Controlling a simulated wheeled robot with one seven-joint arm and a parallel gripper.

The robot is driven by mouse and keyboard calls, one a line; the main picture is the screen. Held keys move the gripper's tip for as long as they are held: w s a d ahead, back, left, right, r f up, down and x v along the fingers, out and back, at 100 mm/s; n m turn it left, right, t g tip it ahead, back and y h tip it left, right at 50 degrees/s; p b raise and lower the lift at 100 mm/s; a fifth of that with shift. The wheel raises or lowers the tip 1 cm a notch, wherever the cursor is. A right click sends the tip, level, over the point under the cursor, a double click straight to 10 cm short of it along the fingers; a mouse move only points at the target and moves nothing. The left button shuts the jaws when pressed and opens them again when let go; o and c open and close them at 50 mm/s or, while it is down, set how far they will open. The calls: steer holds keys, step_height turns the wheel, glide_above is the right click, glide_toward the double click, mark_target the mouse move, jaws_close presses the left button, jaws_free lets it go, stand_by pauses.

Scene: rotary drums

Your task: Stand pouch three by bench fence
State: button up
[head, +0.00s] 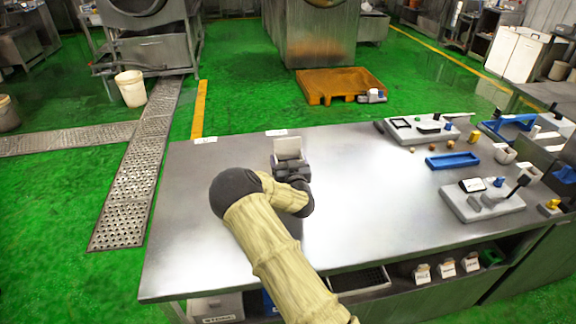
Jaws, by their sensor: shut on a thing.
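My gripper (290,165) is shut on a pale, flat-faced thing (288,147), which looks like a pouch held upright. It is above or on the far left part of the metal bench (362,175). I cannot tell whether its bottom touches the bench, since the dark gripper hides it. No number can be read on it. I cannot pick out a fence for certain; small white labels (276,132) lie along the bench's far edge, close behind the held thing.
A blue tray (453,160), a grey scale-like device (483,202) and several small items occupy the bench's right side. Several labelled holders (447,268) stand on the shelf below. The bench's middle and left are clear. An orange pallet (338,84) lies on the floor beyond.

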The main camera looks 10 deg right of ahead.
steer(key=shift+f, duration=1.15)
steer(key=shift+f, duration=0.2)
steer(key=o, duration=1.6)
steer(key=shift+c, duration=0.2)
steer(key=shift+r, duration=0.15)
steer(key=s+b, duration=0.3)
steer(key=s, duration=0.9)
